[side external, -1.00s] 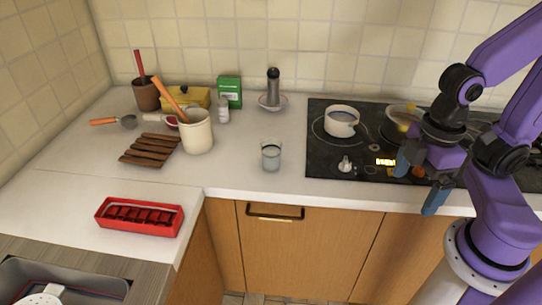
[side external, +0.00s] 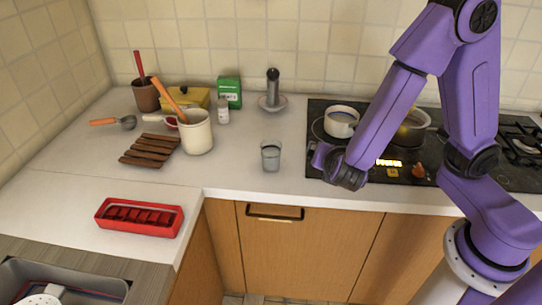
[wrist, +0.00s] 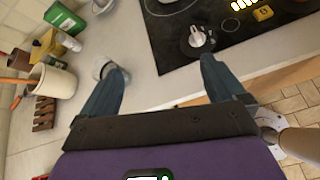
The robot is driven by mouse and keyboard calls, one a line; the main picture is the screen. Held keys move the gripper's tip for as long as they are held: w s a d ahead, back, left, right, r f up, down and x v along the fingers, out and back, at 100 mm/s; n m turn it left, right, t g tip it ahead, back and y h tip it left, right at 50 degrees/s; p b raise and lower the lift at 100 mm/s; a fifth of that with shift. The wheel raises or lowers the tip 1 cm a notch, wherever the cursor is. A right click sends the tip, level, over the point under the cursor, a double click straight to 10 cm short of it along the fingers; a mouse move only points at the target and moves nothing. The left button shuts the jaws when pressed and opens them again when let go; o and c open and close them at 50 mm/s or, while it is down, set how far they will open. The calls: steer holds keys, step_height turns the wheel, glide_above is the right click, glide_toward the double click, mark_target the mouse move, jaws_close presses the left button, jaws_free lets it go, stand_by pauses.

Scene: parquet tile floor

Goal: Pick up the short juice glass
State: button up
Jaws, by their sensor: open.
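The short juice glass (side external: 271,156) is clear and stands upright on the white counter, left of the stove. In the wrist view the glass (wrist: 101,67) shows beside the tip of the left finger, partly hidden by it and outside the gap between the fingers. My gripper (wrist: 162,67) is open with two blue fingers and nothing between them. In the side view my gripper (side external: 315,153) is just right of the glass, at the stove's left edge, apart from it. Its fingers are mostly hidden there.
The black stove (side external: 316,128) carries a white pot (side external: 341,123). A cream crock (side external: 197,134) stands left of the glass, and a pepper mill (side external: 273,85) on a saucer stands behind. A red tray (side external: 139,217) lies front left. Counter around the glass is clear.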

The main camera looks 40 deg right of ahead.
steer(key=w+a+f+n+t+y, duration=0.2)
steer(key=w+a+f+n+t, duration=0.2)
steer(key=w+a+n+t, duration=0.25)
steer(key=n+g, duration=0.1)
steer(key=g, duration=0.1)
glide_toward(269, 141)
steer(key=shift+t, duration=0.25)
steer(key=w+f, duration=0.1)
steer(key=w+d+f, duration=0.1)
steer(key=w, duration=0.1)
steer(key=shift+d+f, duration=0.35)
steer(key=shift+f, duration=0.05)
steer(key=shift+r+x, duration=0.2)
steer(key=shift+x, duration=2.85)
steer(key=c, duration=1.4)
steer(key=shift+r+y, duration=0.1)
steer(key=shift+y, duration=0.2)
